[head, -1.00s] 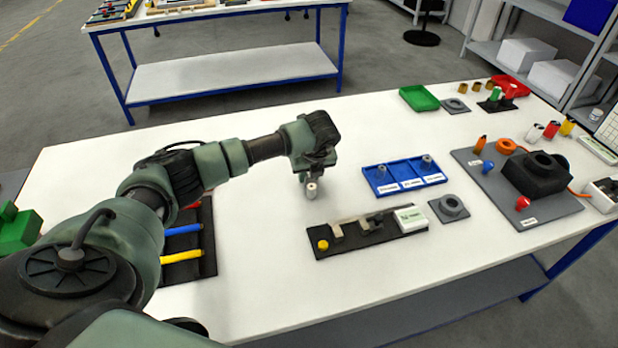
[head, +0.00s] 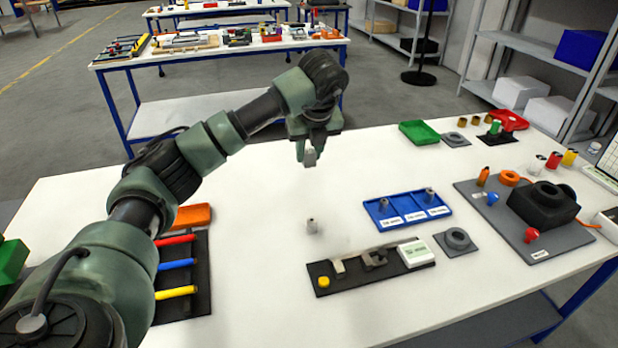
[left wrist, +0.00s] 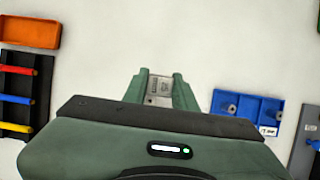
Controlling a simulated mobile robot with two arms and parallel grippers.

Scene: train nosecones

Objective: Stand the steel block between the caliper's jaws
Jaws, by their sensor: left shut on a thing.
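My left gripper (head: 315,142) is shut on a small grey steel block (head: 310,158) and holds it above the white table. In the left wrist view the block (left wrist: 158,88) sits between the two green fingers, with faint markings on its face. The caliper (head: 372,268) lies on the table, below and right of the gripper in the head view. It has a dark base, a yellow button at its left, two grey jaws with a gap between them, and a white display at its right. My right gripper is not in view.
A blue tray (head: 408,222) with grey parts lies behind the caliper. A dark rack (head: 195,303) with coloured handles lies left. The table middle is mostly clear.

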